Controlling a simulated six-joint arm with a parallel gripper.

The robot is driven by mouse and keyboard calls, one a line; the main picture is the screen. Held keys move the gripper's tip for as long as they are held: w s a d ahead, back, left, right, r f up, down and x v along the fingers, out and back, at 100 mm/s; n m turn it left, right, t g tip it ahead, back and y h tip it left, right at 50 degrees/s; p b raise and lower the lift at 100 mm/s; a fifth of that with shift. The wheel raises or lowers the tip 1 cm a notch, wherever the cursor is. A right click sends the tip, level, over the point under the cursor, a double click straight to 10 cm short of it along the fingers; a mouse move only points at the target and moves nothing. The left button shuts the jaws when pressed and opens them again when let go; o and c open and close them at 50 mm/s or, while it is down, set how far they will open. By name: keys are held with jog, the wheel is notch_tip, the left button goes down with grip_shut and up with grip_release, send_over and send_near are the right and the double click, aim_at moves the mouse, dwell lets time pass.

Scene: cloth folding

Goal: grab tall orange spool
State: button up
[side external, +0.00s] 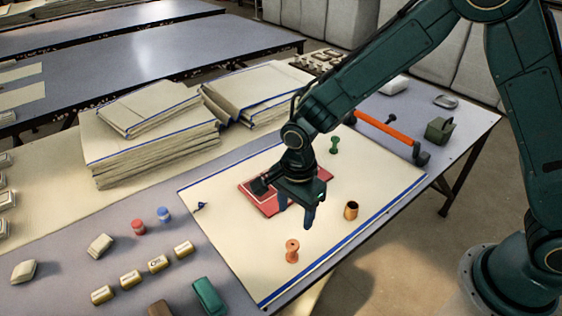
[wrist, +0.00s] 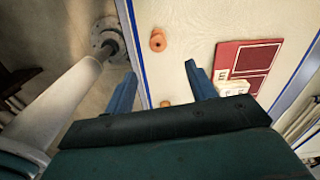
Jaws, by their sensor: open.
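The orange spool (side external: 292,250) stands upright on the cream cloth, near its blue-striped front edge. In the wrist view an orange spool (wrist: 158,40) shows beyond the fingertips, close to the blue stripe. My gripper (side external: 296,212) points down above the cloth, up and slightly right of the spool in the side view. It is open and empty, its two blue fingers spread in the wrist view (wrist: 163,76), and does not touch the spool. A small orange-brown piece (wrist: 165,104) shows between the fingers, partly hidden by my gripper; I cannot tell which object it is.
A hollow brown-gold spool (side external: 351,210) and a green spool (side external: 334,144) stand on the cloth. A red flat item (side external: 262,203) lies behind my gripper, with a white block (wrist: 232,88) beside it. Folded cloth stacks (side external: 155,140) fill the back. The cloth around the orange spool is clear.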

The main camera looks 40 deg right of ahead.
aim_at(292, 245)
jog(key=shift+a+f, duration=0.2)
jog(key=shift+f, duration=0.25)
jog(key=shift+f, duration=4.3)
jog(key=shift+f, duration=0.1)
jog(key=shift+s+a+f, duration=0.1)
jog(key=shift+f, duration=2.4)
jog(key=shift+c, duration=0.3)
jog(key=c, duration=1)
